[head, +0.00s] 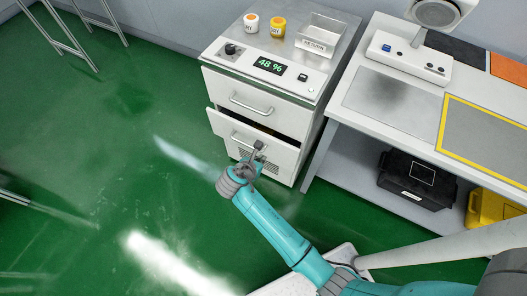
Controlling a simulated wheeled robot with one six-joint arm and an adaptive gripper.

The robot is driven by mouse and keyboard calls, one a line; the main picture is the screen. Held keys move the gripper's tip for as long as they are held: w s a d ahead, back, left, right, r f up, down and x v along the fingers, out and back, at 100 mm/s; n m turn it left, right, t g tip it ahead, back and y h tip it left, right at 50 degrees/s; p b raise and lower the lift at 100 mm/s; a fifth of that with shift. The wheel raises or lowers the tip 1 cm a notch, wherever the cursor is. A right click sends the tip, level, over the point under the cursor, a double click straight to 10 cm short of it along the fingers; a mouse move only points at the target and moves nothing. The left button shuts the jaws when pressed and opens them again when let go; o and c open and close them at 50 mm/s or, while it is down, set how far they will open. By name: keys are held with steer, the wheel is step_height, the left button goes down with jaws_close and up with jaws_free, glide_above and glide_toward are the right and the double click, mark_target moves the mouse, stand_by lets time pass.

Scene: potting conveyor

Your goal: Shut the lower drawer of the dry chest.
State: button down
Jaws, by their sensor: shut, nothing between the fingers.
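The dry chest (278,42) is a white cabinet with a "48 %" display, in the upper middle of the head view. Its lower drawer (277,148) stands out from the cabinet front, with a dark gap showing above its front panel. The upper drawer (252,101) looks closed, with a bar handle. My gripper (259,146) is shut and empty, at the lower drawer's front near its handle (239,138). I cannot tell whether it touches the drawer.
A "RETURN" bin (318,36) and two small jars, one white (251,22) and one yellow (278,27), stand on the chest. A workbench (341,121) stands close on the right, with a black case (414,180) and a yellow case (497,208) beneath.

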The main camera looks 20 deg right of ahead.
mark_target(276, 144)
steer(key=x, duration=0.6)
steer(key=d+r+x, duration=0.1)
steer(key=x, duration=0.2)
steer(key=shift+w+d+f, duration=0.15)
steer(key=shift+w+d, duration=0.05)
steer(key=shift+w, duration=0.25)
steer(key=shift+w+d, duration=0.5)
steer(key=shift+d, duration=0.1)
steer(key=w+d, duration=0.2)
steer(key=d, duration=0.1)
steer(key=shift+w+d, duration=0.2)
steer(key=shift+w, duration=0.05)
steer(key=shift+w+d, duration=0.2)
steer(key=shift+d, duration=0.1)
